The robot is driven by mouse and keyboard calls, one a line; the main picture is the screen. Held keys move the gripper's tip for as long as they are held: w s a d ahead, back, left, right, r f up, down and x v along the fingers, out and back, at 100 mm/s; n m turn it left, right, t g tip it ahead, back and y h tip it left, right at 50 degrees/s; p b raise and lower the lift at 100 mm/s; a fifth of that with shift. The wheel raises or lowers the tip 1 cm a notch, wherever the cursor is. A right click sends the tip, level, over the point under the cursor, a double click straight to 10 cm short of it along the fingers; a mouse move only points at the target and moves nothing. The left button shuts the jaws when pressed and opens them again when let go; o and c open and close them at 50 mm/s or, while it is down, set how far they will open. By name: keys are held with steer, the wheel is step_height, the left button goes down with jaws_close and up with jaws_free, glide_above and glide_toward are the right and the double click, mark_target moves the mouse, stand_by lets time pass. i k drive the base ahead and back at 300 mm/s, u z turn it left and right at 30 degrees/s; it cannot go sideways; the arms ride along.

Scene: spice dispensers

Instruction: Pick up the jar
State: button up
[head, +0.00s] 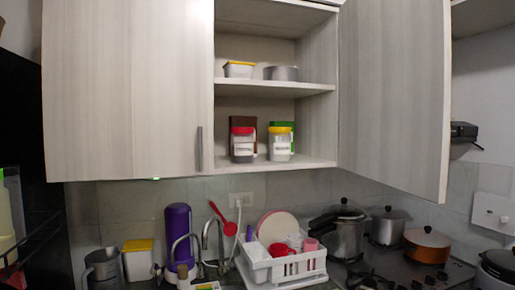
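Two labelled jars stand side by side on the bottom shelf of the open cabinet in the head view. One jar (242,148) has a red lid, a white label and dark contents. The other jar (280,147) has a yellow lid and a white label, and stands just to the right with a small gap. Both are upright near the shelf's front. My gripper is not in view.
A brown box and a green box (285,125) stand behind the jars. The left door (130,90) is shut; the right door (395,95) is open. A dish rack (290,272), faucet and pots (340,235) are below. The shelf right of the jars is clear.

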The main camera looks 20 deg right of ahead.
mark_target(279, 143)
steer(key=z, duration=0.35)
steer(key=k, duration=0.45)
steer(key=z, duration=1.35)
steer(key=i, duration=0.85)
steer(key=u, duration=1)
steer(key=i, duration=0.65)
steer(key=u, duration=0.7)
